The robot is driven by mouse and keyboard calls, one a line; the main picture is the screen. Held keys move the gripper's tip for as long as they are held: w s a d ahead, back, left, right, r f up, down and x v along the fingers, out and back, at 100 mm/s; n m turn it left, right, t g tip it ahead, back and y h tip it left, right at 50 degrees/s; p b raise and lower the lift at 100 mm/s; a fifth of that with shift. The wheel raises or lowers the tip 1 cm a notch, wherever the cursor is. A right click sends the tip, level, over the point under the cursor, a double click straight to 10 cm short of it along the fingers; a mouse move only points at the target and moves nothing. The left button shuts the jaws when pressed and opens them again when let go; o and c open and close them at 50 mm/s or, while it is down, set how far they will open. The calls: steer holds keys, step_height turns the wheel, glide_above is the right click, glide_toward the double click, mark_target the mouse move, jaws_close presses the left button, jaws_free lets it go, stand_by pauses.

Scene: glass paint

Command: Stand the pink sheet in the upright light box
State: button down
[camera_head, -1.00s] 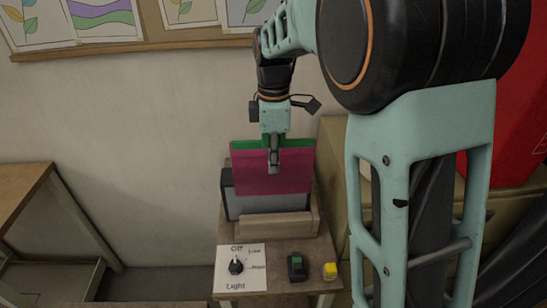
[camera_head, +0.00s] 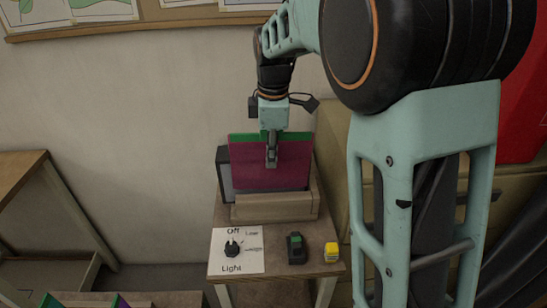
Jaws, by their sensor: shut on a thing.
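The pink sheet (camera_head: 243,172) stands upright and looks dark magenta. My gripper (camera_head: 271,160) is shut on its upper middle from above. The sheet is in front of the light box (camera_head: 224,172), whose dark frame and a strip of grey panel show at the left. The sheet's lower edge is at or just behind the wooden front rail (camera_head: 272,208); I cannot tell whether it rests in the slot. A green strip (camera_head: 245,139) shows along the sheet's top edge, partly behind my gripper.
A small table (camera_head: 275,240) carries the box, a light-switch card with a black knob (camera_head: 232,249), a black-and-green block (camera_head: 296,249) and a yellow block (camera_head: 331,252). Coloured pieces (camera_head: 95,300) show at bottom left. Shelving stands at left, with a wall behind.

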mark_target(271, 174)
steer(key=shift+g, duration=0.8)
steer(key=f, duration=0.4)
steer(key=s+f, duration=0.1)
steer(key=f, duration=0.1)
steer(key=shift+a+f, duration=0.1)
steer(key=shift+f, duration=0.1)
steer(key=shift+r, duration=0.2)
steer(key=shift+w, duration=0.1)
steer(key=shift+w, duration=0.55)
steer(key=c, duration=2)
jaws_free()
steer(key=shift+w+f, duration=0.1)
steer(key=shift+w, duration=0.05)
steer(key=shift+c, duration=0.2)
steer(key=o, duration=0.7)
steer(key=shift+o, duration=0.2)
steer(key=shift+s, duration=0.2)
